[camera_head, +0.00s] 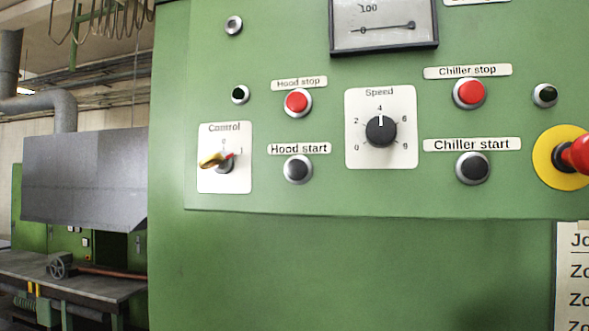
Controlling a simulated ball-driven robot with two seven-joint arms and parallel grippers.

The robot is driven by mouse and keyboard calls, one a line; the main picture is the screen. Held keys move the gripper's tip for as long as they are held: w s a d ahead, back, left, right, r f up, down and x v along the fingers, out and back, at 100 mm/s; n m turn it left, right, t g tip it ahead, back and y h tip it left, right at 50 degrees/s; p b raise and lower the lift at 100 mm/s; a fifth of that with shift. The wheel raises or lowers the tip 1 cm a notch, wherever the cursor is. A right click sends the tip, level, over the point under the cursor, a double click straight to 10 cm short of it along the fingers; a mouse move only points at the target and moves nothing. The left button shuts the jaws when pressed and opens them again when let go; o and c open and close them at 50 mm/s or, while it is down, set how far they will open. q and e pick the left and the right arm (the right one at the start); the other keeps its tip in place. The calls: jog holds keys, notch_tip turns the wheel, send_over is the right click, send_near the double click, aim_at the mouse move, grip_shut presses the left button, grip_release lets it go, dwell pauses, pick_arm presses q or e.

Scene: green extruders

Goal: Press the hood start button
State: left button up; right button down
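The hood start button (298,169) is a black round button in a silver ring on the green control panel (400,198). It sits below its white label reading "Hood start" (299,149). The red hood stop button (297,102) is straight above it. Neither of my grippers is in view, and nothing covers the button. I cannot tell from this view whether the button is pressed in.
Left of the button is a control switch (217,162); right is the speed dial (381,131). Further right are red chiller stop (469,93), black chiller start (472,168) and a red knob on a yellow disc (556,157). The space before the panel looks clear.

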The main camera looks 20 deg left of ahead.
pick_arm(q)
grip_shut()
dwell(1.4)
